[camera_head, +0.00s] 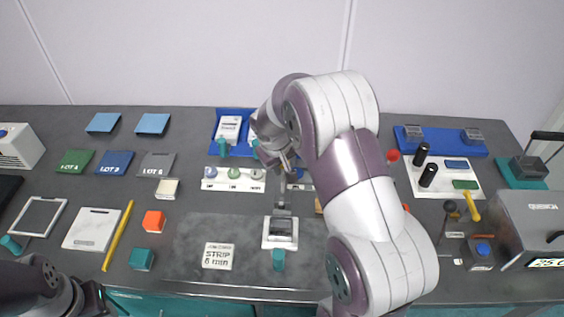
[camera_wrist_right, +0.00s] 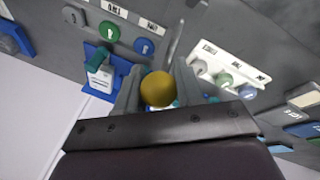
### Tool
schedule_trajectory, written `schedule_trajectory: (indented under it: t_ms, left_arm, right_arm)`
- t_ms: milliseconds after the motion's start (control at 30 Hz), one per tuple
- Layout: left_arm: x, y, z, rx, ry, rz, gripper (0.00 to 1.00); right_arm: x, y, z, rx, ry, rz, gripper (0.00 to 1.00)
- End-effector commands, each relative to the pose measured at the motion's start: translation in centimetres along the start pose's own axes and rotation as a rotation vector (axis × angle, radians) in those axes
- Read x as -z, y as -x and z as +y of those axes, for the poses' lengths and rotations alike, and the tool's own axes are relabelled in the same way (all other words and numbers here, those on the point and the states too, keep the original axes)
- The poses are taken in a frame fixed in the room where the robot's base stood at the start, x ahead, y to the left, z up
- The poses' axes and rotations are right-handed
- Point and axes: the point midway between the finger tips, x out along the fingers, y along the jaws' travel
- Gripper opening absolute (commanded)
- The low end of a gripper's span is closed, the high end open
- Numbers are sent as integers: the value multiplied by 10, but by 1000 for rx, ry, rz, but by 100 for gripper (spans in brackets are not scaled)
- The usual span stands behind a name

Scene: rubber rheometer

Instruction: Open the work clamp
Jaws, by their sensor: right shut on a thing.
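My right gripper (camera_head: 286,163) reaches down over the middle of the bench, with my right arm covering much of the area behind it. In the right wrist view its fingers (camera_wrist_right: 158,98) are shut on a round yellow knob (camera_wrist_right: 157,88). The knob appears to be the end of the work clamp's handle; the rest of the clamp is mostly hidden by the arm and gripper. Below the gripper in the head view a grey post stands by a white-based block (camera_head: 280,232). My left gripper (camera_head: 92,298) is at the bottom left corner, dark and cut off, its jaws unclear.
A white strip with round knobs (camera_head: 233,187) lies left of the right gripper, and a blue tray (camera_head: 217,133) stands behind it. A grey machine (camera_head: 535,225) stands at the right. A yellow stick (camera_head: 118,236) and orange block (camera_head: 153,220) lie at left.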

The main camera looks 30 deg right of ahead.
Motion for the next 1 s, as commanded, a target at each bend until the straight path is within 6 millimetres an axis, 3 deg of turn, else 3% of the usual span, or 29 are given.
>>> schedule_trajectory:
  t_ms: [133, 167, 200, 567, 1000]
  left_arm:
    - [0, 0, 0, 0, 0, 0, 43]
    - [0, 0, 0, 0, 0, 0, 43]
    - [0, 0, 0, 0, 0, 0, 43]
    - [0, -1, 0, 0, 0, 0, 43]
    - [-1, -10, 0, 0, 0, 0, 43]
  right_arm:
    - [-4, -1, 1, -2, 4, -15, 0]
    - [-4, -1, 1, -2, 4, -16, 47]
    - [-4, -1, 1, -2, 4, -15, 60]
    - [-2, 6, 0, -1, 0, -6, 61]
    - [-5, 111, 1, -2, 1, -5, 61]
